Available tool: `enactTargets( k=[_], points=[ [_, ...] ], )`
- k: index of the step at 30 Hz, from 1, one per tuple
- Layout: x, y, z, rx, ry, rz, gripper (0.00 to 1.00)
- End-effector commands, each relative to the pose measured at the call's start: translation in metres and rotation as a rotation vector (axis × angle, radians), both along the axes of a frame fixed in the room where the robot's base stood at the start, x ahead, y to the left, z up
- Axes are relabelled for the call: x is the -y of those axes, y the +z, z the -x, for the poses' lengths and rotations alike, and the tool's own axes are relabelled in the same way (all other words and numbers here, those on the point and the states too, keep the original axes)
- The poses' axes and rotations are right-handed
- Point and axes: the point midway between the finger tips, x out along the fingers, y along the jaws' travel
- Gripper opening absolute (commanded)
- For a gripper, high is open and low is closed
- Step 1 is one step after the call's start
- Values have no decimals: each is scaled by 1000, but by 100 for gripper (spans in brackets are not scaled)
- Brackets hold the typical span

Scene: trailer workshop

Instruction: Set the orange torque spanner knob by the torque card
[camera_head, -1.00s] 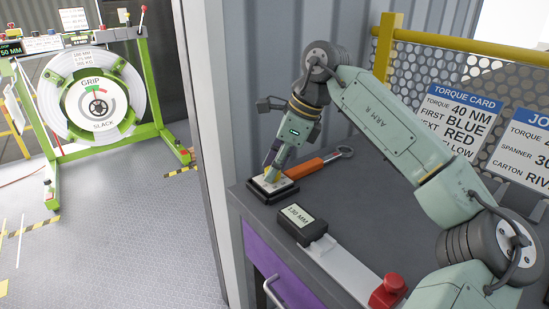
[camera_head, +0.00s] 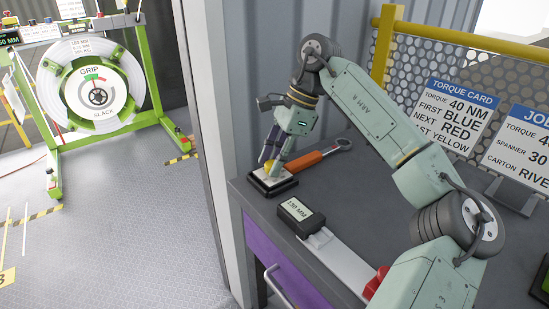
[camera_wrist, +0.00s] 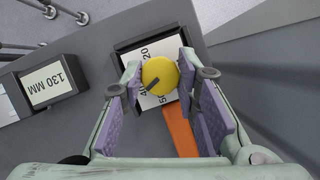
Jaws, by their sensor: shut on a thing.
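The yellow knob (camera_wrist: 160,76) sits on a white dial plate in a black square base (camera_head: 262,188) on the bench. Its dark pointer line aims lower left in the wrist view, near a partly covered number that looks like 40. My gripper (camera_wrist: 159,82) is shut on the knob, a purple pad on each side; my gripper also shows in the head view (camera_head: 271,165). The orange spanner handle (camera_head: 305,161) lies beside the base and shows partly between the fingers (camera_wrist: 181,132). The torque card (camera_head: 456,115) at the right reads 40 NM and lists blue, red and yellow.
A gauge block (camera_head: 295,217) reading 130 MM stands in front of the base, on a grey rail. A red part (camera_head: 376,283) sits at the rail's near end. A job card (camera_head: 523,150) is cut off at right. A wall post borders the bench's left side.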

Motion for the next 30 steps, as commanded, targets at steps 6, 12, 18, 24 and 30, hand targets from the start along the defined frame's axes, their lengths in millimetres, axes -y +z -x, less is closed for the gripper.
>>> enactTargets(
  k=[6,12,18,24,30],
  points=[
    [0,0,0,1,0,0,1],
    [0,0,0,1,0,0,39],
    [0,0,0,1,-1,0,49],
    [0,0,0,1,-1,0,49],
    [5,14,-2,3,-2,1,49]
  ],
)
